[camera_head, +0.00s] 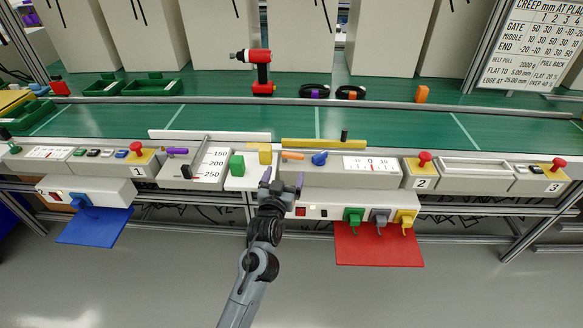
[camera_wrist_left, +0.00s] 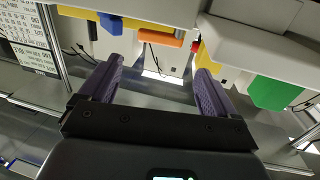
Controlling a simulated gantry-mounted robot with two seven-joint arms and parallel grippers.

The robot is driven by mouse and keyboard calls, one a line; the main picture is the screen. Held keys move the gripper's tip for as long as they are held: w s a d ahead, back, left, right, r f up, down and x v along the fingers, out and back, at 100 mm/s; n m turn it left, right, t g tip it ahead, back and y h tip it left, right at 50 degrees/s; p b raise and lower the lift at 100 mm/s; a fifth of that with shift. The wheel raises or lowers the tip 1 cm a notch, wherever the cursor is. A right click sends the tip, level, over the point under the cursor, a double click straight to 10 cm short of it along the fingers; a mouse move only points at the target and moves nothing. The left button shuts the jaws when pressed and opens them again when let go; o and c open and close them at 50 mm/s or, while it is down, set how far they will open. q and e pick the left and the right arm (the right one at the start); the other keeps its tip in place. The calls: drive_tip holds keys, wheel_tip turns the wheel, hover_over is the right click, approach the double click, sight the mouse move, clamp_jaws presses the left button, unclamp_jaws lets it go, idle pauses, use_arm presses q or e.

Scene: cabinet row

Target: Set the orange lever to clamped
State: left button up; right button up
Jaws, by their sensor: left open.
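The orange lever (camera_head: 292,155) lies roughly level on the front of the conveyor's control row, between a yellow block (camera_head: 265,154) and a blue knob (camera_head: 320,158). It also shows in the left wrist view (camera_wrist_left: 165,39), beyond the fingertips and near the top middle. My left gripper (camera_head: 282,182) is just below and in front of the lever, apart from it. In the left wrist view its two purple fingers (camera_wrist_left: 160,75) are spread with nothing between them. No clamped marking is readable. My right gripper is in neither view.
A green block (camera_head: 237,165) and a scale box (camera_head: 210,165) stand left of the lever. A white dial panel (camera_head: 370,165) is to its right. Green, grey and yellow connectors hang above a red tray (camera_head: 378,246) at lower right. The floor in front is clear.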

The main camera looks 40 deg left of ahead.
sight(292, 153)
use_arm(q)
drive_tip(key=b+x, duration=0.4)
drive_tip(key=x, duration=0.5)
drive_tip(key=shift+w+a+b, duration=0.1)
drive_tip(key=shift+w+b, duration=0.1)
drive_tip(key=shift+b, duration=0.1)
drive_tip(key=shift+b+x, duration=0.3)
drive_tip(key=shift+x, duration=0.55)
drive_tip(key=shift+r, duration=0.1)
drive_tip(key=c, duration=0.7)
drive_tip(key=n+y+p, duration=0.1)
drive_tip(key=p, duration=0.1)
drive_tip(key=g+y+p, duration=0.1)
drive_tip(key=p, duration=0.1)
drive_tip(key=shift+w+r+n, duration=0.2)
drive_tip(key=shift+n, duration=0.2)
drive_tip(key=shift+f+y+p, duration=0.1)
drive_tip(key=shift+y+p, duration=0.3)
drive_tip(key=shift+a+f, duration=0.15)
